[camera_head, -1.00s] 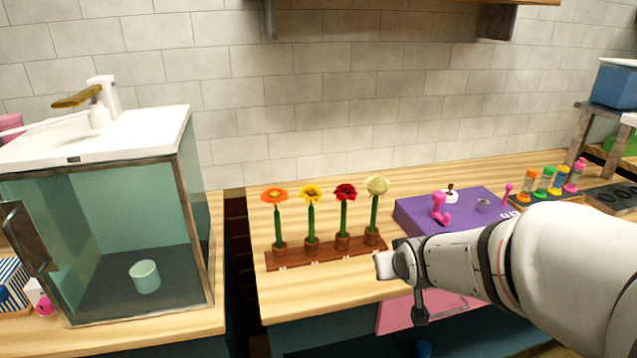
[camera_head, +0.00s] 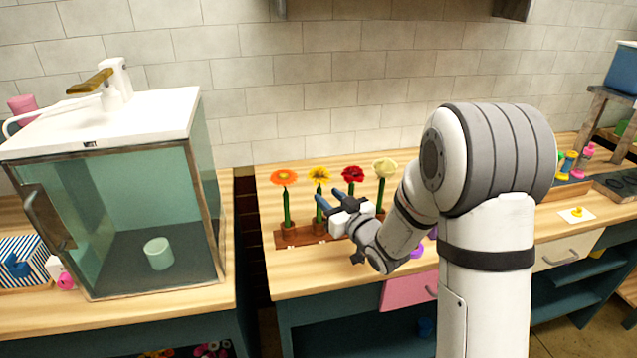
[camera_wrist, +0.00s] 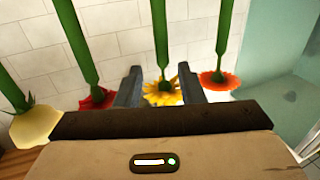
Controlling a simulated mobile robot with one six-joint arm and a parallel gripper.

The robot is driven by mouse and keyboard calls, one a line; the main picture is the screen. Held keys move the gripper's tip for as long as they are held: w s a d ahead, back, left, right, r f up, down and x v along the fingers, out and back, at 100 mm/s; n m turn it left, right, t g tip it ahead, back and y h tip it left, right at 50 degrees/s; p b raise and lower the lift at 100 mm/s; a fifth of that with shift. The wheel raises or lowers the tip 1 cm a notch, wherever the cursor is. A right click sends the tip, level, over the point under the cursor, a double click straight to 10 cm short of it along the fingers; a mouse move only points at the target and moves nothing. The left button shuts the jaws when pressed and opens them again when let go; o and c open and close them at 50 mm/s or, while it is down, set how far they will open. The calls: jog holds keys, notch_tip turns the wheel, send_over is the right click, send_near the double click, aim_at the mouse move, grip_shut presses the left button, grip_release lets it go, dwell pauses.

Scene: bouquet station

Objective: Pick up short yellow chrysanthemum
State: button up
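The yellow chrysanthemum (camera_head: 319,174) stands upright on a green stem in the wooden holder (camera_head: 283,240), second from the left. My gripper (camera_head: 328,204) is open, its two dark fingers reaching toward the yellow flower's stem from the front right. In the wrist view, the yellow bloom (camera_wrist: 163,97) and its stem (camera_wrist: 160,35) appear between the two fingers (camera_wrist: 158,85). I cannot tell whether either finger touches the stem. The gripper and forearm hide part of the holder and the lower stems.
An orange flower (camera_head: 284,177) stands left of the yellow one. A red flower (camera_head: 353,174) and a cream flower (camera_head: 386,168) stand to its right, close by. A glass-sided cabinet (camera_head: 110,215) stands left, across a gap.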

aim_at(321, 194)
jog(key=shift+a+f+p+x, duration=0.15)
jog(key=shift+p+x, duration=0.1)
jog(key=shift+x, duration=0.55)
jog(key=shift+f+p+x, duration=0.15)
jog(key=shift+p+x, duration=0.05)
jog(key=shift+x, duration=0.55)
jog(key=shift+a+f+p+x, duration=0.15)
jog(key=shift+p+x, duration=0.1)
jog(key=shift+x, duration=0.55)
jog(key=shift+s+d, duration=0.1)
jog(key=shift+s, duration=0.05)
jog(key=shift+c, duration=0.3)
grip_shut()
